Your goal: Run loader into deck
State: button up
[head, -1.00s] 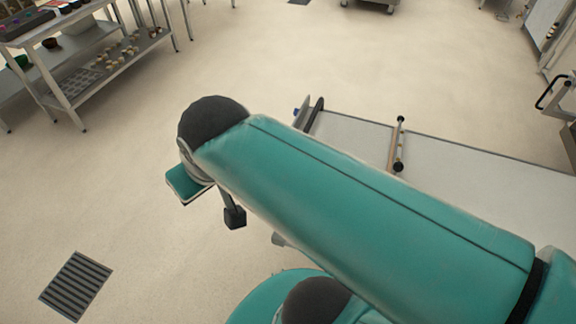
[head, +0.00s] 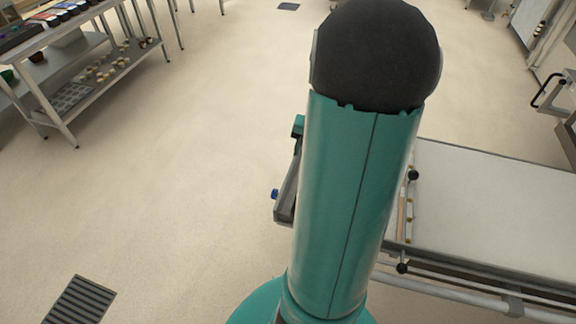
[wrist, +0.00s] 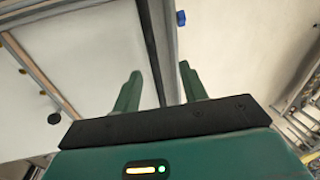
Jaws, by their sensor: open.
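The loader (head: 480,195) is a long pale flat bed on a metal frame at the right of the head view. A wooden crossbar (head: 407,215) with dark knobs lies across it, and a grey end piece (head: 286,190) with a blue knob shows left of my arm. In the wrist view the loader's pale bed (wrist: 85,60) fills the left and middle. My gripper (wrist: 158,85) is open, with its two green fingers apart. A dark bar and grey rail (wrist: 160,45) run between or beyond the fingers; I cannot tell whether they touch. My arm hides part of the loader in the head view.
A metal shelf table (head: 75,90) with trays and small goods stands at the upper left. A floor drain (head: 78,300) lies at the lower left. Equipment with a dark handle (head: 550,92) stands at the right edge. The floor left of the loader is clear.

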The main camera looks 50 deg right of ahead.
jog(key=shift+m, duration=0.4)
jog(key=f, duration=1.5)
jog(key=shift+w+d, duration=0.35)
grip_shut()
